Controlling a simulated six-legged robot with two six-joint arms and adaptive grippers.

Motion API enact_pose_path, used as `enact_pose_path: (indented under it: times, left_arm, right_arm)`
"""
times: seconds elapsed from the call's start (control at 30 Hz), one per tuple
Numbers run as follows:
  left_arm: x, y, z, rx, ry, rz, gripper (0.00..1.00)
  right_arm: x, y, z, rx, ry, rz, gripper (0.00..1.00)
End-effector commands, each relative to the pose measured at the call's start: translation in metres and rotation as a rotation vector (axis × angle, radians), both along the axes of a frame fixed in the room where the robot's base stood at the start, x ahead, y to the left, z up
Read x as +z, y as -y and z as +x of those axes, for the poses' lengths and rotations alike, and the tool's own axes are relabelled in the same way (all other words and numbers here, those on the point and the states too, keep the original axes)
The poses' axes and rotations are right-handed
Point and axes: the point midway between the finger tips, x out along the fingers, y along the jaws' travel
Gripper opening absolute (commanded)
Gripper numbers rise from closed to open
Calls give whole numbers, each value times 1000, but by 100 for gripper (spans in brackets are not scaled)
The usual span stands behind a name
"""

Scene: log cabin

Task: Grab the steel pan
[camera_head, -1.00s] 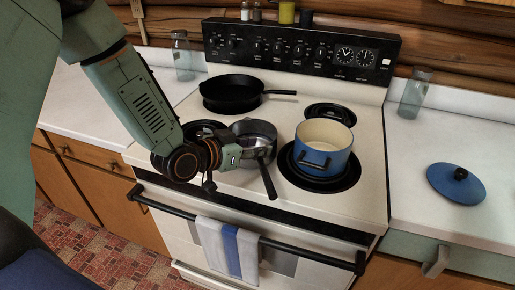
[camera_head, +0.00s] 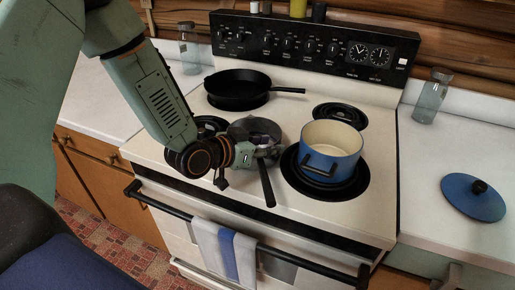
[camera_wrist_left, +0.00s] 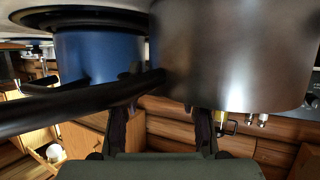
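The steel pan (camera_head: 258,128) sits on the stove's front left area, its dark handle (camera_head: 266,185) pointing toward the front edge. My left gripper (camera_head: 268,155) is at the pan's near side, by the handle's base, and hides part of the pan. In the left wrist view the pan's steel wall (camera_wrist_left: 235,60) fills the upper right and its handle crosses to the left. The two fingers of my left gripper (camera_wrist_left: 165,125) stand apart, close to the handle's base; I cannot tell whether they touch it. My right gripper is not in view.
A blue pot (camera_head: 333,145) stands on the front right burner, close to the pan. A black skillet (camera_head: 237,88) is on the back left burner. A blue lid (camera_head: 473,198) lies on the right counter. A towel (camera_head: 225,250) hangs on the oven handle.

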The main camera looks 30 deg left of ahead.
Motion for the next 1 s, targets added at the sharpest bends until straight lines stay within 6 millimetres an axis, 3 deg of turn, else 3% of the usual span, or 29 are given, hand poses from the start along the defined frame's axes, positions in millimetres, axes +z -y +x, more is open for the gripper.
enact_pose_path:
  times: [0.27, 0.7, 1.0]
  left_arm:
    - [0, -1, -3, -1, 0, 0, 36]
    - [-1, -1, -3, -1, -2, 0, 0]
    - [-2, 0, -2, -2, -5, 0, 0]
  right_arm:
    - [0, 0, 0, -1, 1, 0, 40]
    - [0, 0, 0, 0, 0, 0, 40]
    - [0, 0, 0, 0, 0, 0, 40]
